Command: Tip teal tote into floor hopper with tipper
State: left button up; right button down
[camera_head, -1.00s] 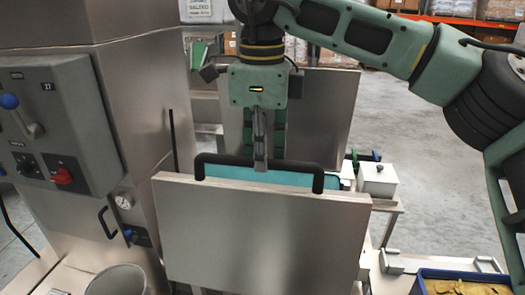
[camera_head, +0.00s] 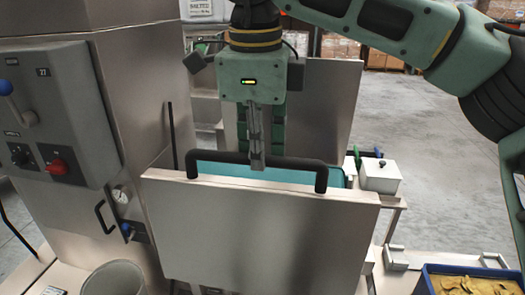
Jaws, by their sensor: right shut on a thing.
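A steel tipper cradle stands mid-view, its front panel (camera_head: 255,232) facing me and another steel panel (camera_head: 330,110) behind. A black bar handle (camera_head: 215,156) runs along the front panel's top edge. My right gripper (camera_head: 257,160) comes down from above and is shut on this handle near its middle. Part of the teal tote (camera_head: 285,174) shows just behind the front panel's rim, below the handle; the rest is hidden. I cannot make out the floor hopper's opening. My left gripper is not in view.
A steel column at left carries a grey control box (camera_head: 52,125) with a blue-knobbed lever and red switch. A grey bucket (camera_head: 113,280) stands front left. A white lidded box (camera_head: 380,176) stands right of the cradle. A blue tray (camera_head: 470,272) of yellowish pieces is front right.

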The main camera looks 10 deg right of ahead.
aim_at(250, 194)
jog(key=shift+t+h, duration=0.3)
jog(key=shift+t, duration=0.5)
jog(key=s+f+b, duration=0.1)
jog(key=s+b, duration=0.1)
jog(key=s+a+f+b, duration=0.1)
jog(key=s+b, duration=0.1)
jog(key=s+a+f+b, duration=0.1)
jog(key=s+b, duration=0.1)
jog(key=shift+s+f, duration=0.1)
jog(key=shift+f, duration=0.25)
jog(key=s+a+f+b, duration=0.3)
jog(key=s+f+b, duration=0.4)
jog(key=s, duration=0.3)
jog(key=shift+a+f+b, duration=0.2)
jog(key=shift+f+b, duration=0.05)
jog(key=shift+b, duration=0.65)
